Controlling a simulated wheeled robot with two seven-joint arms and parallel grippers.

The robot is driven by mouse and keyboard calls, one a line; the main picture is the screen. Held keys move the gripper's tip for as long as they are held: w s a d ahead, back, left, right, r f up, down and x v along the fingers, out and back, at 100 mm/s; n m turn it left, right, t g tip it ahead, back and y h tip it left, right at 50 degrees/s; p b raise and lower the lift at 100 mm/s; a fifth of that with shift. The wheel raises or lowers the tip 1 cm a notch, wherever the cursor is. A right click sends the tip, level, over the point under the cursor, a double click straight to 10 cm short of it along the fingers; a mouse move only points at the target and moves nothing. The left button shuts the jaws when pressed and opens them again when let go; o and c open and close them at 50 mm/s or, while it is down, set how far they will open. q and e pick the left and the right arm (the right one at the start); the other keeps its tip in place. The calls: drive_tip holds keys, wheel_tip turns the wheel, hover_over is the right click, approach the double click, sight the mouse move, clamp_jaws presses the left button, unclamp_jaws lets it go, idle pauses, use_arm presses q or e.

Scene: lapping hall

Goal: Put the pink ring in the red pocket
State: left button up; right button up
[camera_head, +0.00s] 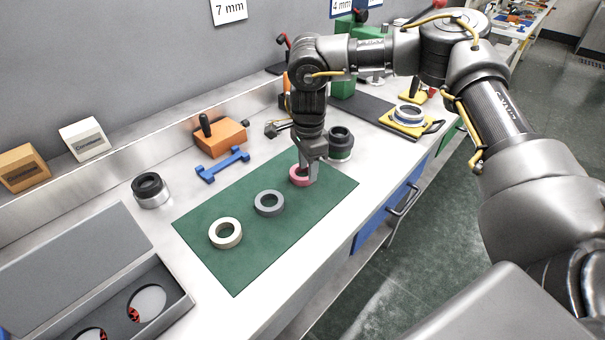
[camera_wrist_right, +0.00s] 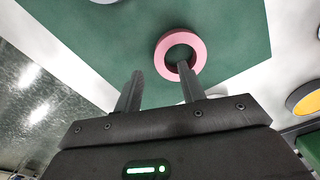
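The pink ring (camera_head: 297,177) lies flat on the green mat (camera_head: 250,245), at its far right part. My right gripper (camera_head: 308,174) points down at it and partly hides it. In the right wrist view the fingers (camera_wrist_right: 160,69) are apart with a gap between them. One fingertip overlaps the opening of the pink ring (camera_wrist_right: 163,48), the other is outside it; I cannot tell whether they touch it. An open grey case (camera_head: 185,303) at lower left has two round pockets with red marks and pale discs, one (camera_head: 147,303) cut less by the frame. My left gripper is out of view.
A grey ring (camera_head: 269,203) and a cream ring (camera_head: 225,233) lie on the mat. A black-topped cylinder (camera_head: 150,190), a blue bracket (camera_head: 223,165) and an orange block (camera_head: 220,137) stand behind it. A dark cylinder (camera_head: 340,143) stands close beside my right gripper.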

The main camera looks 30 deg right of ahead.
drive_tip(key=shift+w+d+f, duration=0.1)
drive_tip(key=shift+d+f, duration=0.05)
drive_tip(key=shift+f, duration=1.35)
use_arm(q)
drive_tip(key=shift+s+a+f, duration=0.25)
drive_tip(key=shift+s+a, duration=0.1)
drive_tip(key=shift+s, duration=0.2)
use_arm(e)
drive_tip(key=shift+c, duration=0.3)
clamp_jaws()
drive_tip(key=shift+r, duration=0.1)
